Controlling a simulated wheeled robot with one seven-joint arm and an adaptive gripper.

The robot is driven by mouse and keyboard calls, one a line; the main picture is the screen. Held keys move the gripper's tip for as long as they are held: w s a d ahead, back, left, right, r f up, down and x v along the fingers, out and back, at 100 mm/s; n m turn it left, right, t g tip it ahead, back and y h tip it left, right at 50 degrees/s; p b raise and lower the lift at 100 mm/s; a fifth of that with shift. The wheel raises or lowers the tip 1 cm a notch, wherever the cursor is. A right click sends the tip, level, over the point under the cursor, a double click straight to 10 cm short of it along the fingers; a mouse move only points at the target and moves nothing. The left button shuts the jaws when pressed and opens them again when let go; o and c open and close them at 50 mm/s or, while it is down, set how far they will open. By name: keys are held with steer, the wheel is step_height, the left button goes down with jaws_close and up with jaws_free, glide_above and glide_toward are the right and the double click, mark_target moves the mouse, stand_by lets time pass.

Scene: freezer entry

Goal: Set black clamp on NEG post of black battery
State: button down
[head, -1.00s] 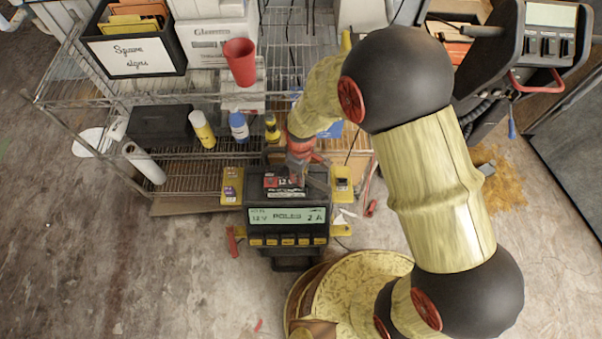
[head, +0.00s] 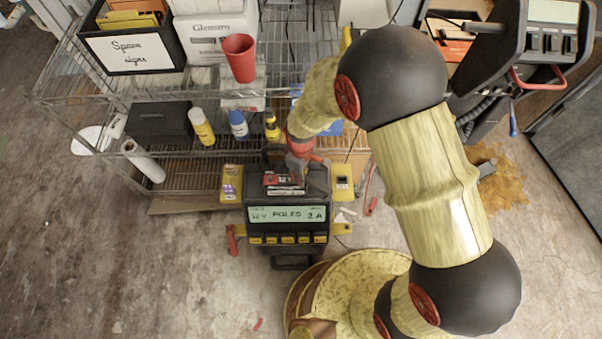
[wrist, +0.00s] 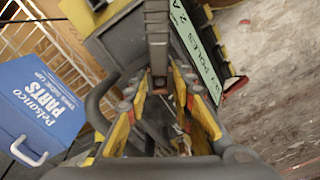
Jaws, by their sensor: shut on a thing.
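A black battery (head: 258,184) with a red and black label on top (head: 284,182) stands behind the lit display (head: 287,215), which reads POLES and 2 A. My gripper (head: 299,170) points down over the battery's top, at its right part. In the wrist view my gripper (wrist: 161,88) is shut on a narrow dark thing, apparently the black clamp (wrist: 157,42). The display also shows there, turned on its side (wrist: 203,62). The gripper hides the post below it, so I cannot tell which post it is or whether the clamp touches it.
Yellow blocks flank the battery on the left (head: 231,184) and right (head: 342,183). A red-handled tool (head: 231,240) lies at the left. A wire shelf (head: 185,178) with bottles stands behind. A blue parts box (wrist: 38,108) shows in the wrist view. Floor at left is clear.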

steer(key=shift+f, duration=0.15)
steer(key=c, duration=1.5)
jaws_free()
steer(key=shift+o, duration=0.2)
step_height(320, 180, up, 12)
